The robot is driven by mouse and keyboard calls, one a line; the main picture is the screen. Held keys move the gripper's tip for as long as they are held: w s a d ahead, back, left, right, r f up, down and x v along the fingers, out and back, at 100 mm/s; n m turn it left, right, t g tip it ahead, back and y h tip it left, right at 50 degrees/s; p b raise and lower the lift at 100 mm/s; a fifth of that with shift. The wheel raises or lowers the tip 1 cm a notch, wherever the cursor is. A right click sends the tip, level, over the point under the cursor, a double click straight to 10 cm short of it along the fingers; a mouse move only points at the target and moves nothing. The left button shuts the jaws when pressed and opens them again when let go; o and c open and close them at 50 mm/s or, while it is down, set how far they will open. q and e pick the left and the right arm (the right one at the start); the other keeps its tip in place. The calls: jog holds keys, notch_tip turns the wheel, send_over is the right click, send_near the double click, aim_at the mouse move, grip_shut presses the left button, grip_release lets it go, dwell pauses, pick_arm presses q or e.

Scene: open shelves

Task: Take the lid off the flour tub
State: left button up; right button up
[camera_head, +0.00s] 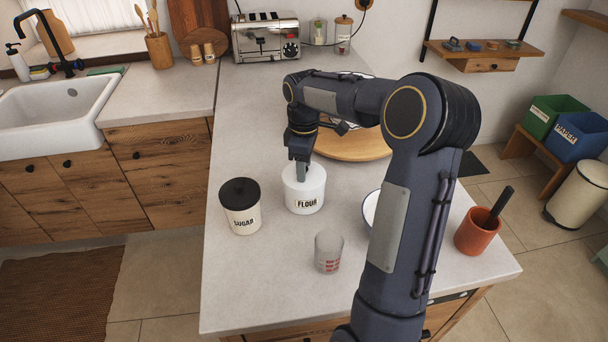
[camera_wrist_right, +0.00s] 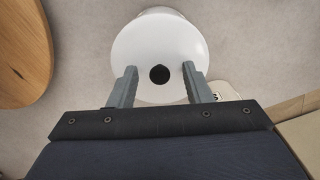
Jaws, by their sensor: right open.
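The white flour tub (camera_head: 304,200) stands upright on the counter, with its white lid (camera_head: 316,175) on top. In the right wrist view the lid (camera_wrist_right: 160,45) is a white disc with a dark round knob (camera_wrist_right: 160,74) at its middle. My right gripper (camera_head: 301,172) points down over the lid. Its two fingers (camera_wrist_right: 158,70) are spread wide on either side of the knob, with clear gaps to it. The gripper hides the knob in the head view. My left gripper is not in view.
A sugar tub (camera_head: 240,217) with a black lid stands left of the flour tub. A measuring cup (camera_head: 328,253) stands in front. A round wooden board (camera_head: 350,146) lies behind, and a bowl (camera_head: 369,208) is partly hidden by my arm. An orange pot (camera_head: 476,232) stands at the right.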

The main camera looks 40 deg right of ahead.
grip_shut()
